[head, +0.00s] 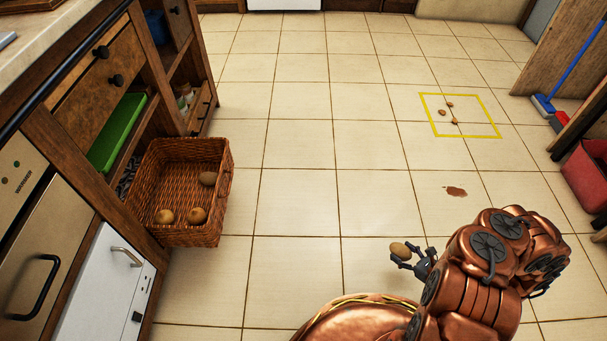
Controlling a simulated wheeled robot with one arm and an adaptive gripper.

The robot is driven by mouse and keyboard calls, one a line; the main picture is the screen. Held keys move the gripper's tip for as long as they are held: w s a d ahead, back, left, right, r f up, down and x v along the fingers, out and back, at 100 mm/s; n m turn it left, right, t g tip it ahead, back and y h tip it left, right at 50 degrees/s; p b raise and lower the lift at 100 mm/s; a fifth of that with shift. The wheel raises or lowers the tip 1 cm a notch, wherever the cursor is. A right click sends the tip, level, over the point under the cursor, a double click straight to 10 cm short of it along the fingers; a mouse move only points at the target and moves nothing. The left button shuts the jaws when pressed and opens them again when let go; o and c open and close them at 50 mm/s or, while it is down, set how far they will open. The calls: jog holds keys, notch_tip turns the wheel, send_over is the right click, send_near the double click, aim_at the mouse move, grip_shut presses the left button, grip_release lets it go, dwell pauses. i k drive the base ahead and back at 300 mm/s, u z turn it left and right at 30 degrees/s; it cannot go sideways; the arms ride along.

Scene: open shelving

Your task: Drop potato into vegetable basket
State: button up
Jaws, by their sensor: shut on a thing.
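My gripper (416,258) is shut on a brown potato (399,249) and holds it out over the tiled floor, at the lower right of the head view. The wicker vegetable basket (222,205) is at the left, well apart from my gripper, in front of the open shelving.
A yellow square outline (432,128) on the floor holds several small brown items (450,104). A blue broom (543,103) and a red bin (585,178) stand at the right. Floor (300,200) between gripper and basket is clear.

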aim_at(190, 207)
jog(key=u, duration=1.2)
